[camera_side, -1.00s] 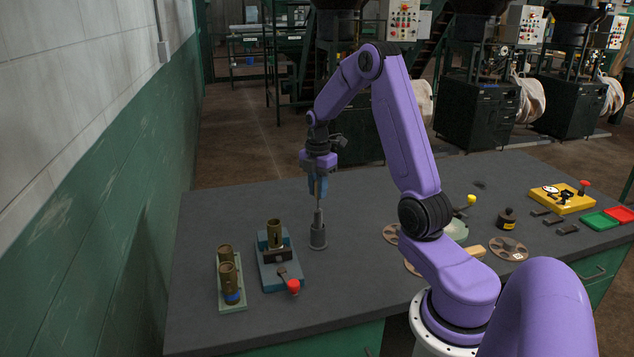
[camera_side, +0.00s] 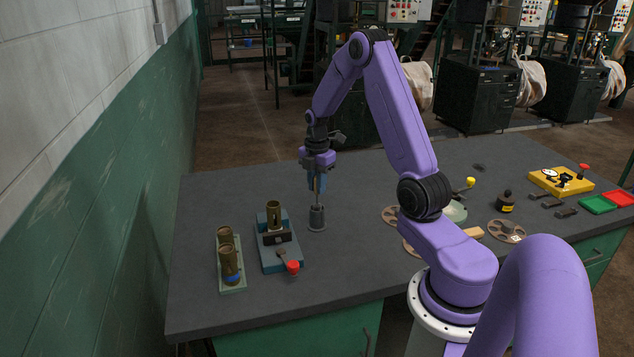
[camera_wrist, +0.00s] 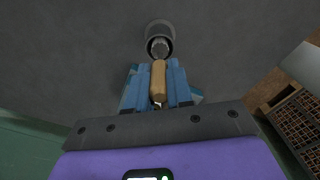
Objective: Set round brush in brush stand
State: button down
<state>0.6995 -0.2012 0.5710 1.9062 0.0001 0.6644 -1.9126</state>
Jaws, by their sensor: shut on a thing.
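My gripper (camera_side: 317,183) points down with its blue fingers shut on the round brush (camera_side: 318,200). In the wrist view the brush's tan handle (camera_wrist: 158,82) lies between the blue fingers (camera_wrist: 157,88). The brush stand (camera_side: 317,219) is a small dark grey cup on the table, straight below the gripper. In the wrist view the round mouth of the stand (camera_wrist: 159,31) shows just beyond the handle. The brush hangs about upright, and its lower end is at the stand's mouth, seemingly inside it. How deep it goes is hidden.
A blue-grey fixture (camera_side: 278,245) with a brass cylinder and red knob stands left of the stand. Farther left is a pale green rack (camera_side: 232,280) with two brass cylinders. Perforated discs (camera_side: 506,231) and a dark bottle (camera_side: 506,202) lie to the right. Table behind the stand is clear.

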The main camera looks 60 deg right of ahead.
jog(key=c, duration=0.9)
grip_release()
jog(key=shift+r, duration=3.55)
